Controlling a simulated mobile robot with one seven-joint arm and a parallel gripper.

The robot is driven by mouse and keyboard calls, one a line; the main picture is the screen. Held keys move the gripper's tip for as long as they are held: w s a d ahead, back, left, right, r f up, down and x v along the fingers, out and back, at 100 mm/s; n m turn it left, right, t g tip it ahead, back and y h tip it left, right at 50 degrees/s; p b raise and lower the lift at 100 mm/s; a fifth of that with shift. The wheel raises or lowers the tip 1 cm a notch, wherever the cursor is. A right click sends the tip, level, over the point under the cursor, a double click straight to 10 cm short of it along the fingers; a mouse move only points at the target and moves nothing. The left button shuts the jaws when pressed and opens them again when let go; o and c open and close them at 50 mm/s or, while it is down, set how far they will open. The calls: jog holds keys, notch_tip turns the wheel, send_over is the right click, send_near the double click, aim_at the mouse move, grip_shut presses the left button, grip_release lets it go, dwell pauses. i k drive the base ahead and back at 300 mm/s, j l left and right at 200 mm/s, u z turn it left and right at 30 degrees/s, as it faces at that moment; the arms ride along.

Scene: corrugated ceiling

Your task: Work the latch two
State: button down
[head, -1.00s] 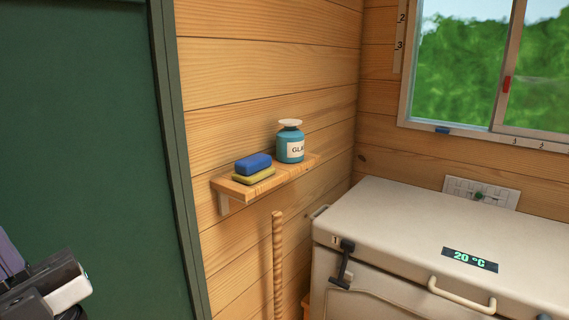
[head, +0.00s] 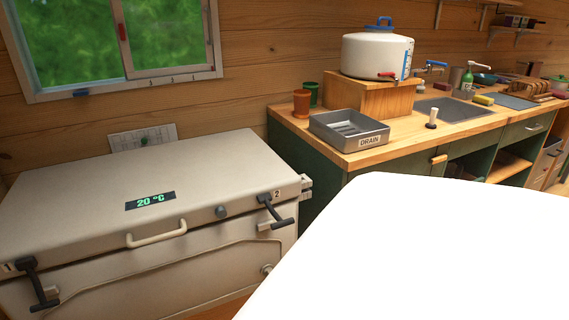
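Latch two is the black lever (head: 272,208) at the right end of the front of a cream chest (head: 75,195), below the number 2. Its arm slants down and right from the lid edge to a dark crossbar. I cannot tell whether it is fastened. Latch one, a similar black lever (head: 36,284), hangs at the left end by the number 1. The lid is down. My gripper is not in view, so its state and distance from the latch do not show.
The chest has a pale handle (head: 157,235), a round dark knob (head: 221,212) and a 20 °C display (head: 150,201). Right of it is a green counter with a wooden top (head: 440,140), bearing a grey drain tray (head: 325,125) and white pot (head: 372,55). The lower right is hidden.

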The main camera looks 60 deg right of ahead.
aim_at(266, 198)
jog(key=z, duration=1.6)
jog(key=k+j+z, duration=0.15)
jog(key=z, duration=0.2)
jog(key=k+z, duration=0.3)
jog(key=i+j, duration=0.1)
